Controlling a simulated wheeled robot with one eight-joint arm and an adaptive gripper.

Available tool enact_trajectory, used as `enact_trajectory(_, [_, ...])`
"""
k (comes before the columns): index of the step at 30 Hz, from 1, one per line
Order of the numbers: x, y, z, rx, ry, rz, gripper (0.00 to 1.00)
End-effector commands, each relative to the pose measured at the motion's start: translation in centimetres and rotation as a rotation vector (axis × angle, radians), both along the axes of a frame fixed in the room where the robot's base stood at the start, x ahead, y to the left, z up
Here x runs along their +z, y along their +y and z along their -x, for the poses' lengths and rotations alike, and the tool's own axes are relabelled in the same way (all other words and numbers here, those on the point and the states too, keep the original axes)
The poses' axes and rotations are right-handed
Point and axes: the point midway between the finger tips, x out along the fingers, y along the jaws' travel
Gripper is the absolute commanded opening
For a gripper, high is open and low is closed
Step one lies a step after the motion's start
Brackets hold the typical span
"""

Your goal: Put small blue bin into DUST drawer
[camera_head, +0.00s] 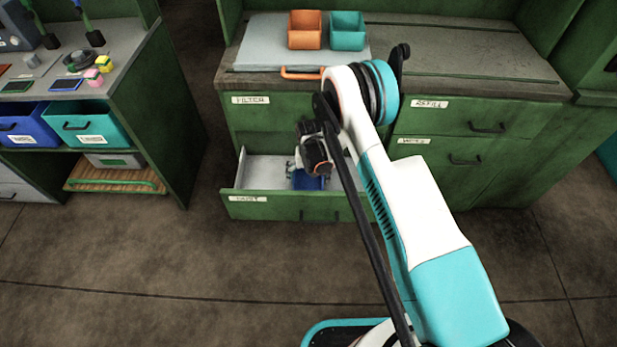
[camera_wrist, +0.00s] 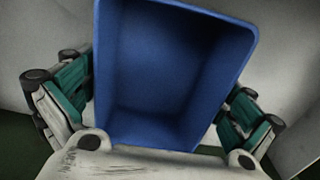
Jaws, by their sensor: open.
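The small blue bin (camera_head: 308,182) is inside the open DUST drawer (camera_head: 272,209), low in the cabinet. In the wrist view the bin (camera_wrist: 170,75) fills the middle, empty, with its opening facing the camera. My gripper (camera_head: 303,170) reaches down into the drawer at the bin. In the wrist view my gripper (camera_wrist: 158,100) is open, with one teal-padded finger on each side of the bin. Whether the pads touch the bin walls cannot be told. My arm hides the right part of the drawer, and the bin's underside is hidden.
The counter above holds an orange bin (camera_head: 305,30), a teal bin (camera_head: 347,31) and a grey board (camera_head: 262,52) with an orange handle. FILTER (camera_head: 275,111), REFILL (camera_head: 480,120) and another drawer are shut. A left bench (camera_head: 165,110) stands apart; the floor between is clear.

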Motion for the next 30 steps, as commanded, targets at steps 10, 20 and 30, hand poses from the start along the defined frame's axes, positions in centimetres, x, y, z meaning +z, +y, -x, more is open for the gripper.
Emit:
enact_trajectory(10, [5.4, 0.0, 0.0, 0.0, 0.0, 0.0, 1.0])
enact_trajectory(20, [11.0, 0.0, 0.0, 0.0, 0.0, 0.0, 1.0])
enact_trajectory(30, [12.3, 0.0, 0.0, 0.0, 0.0, 0.0, 1.0])
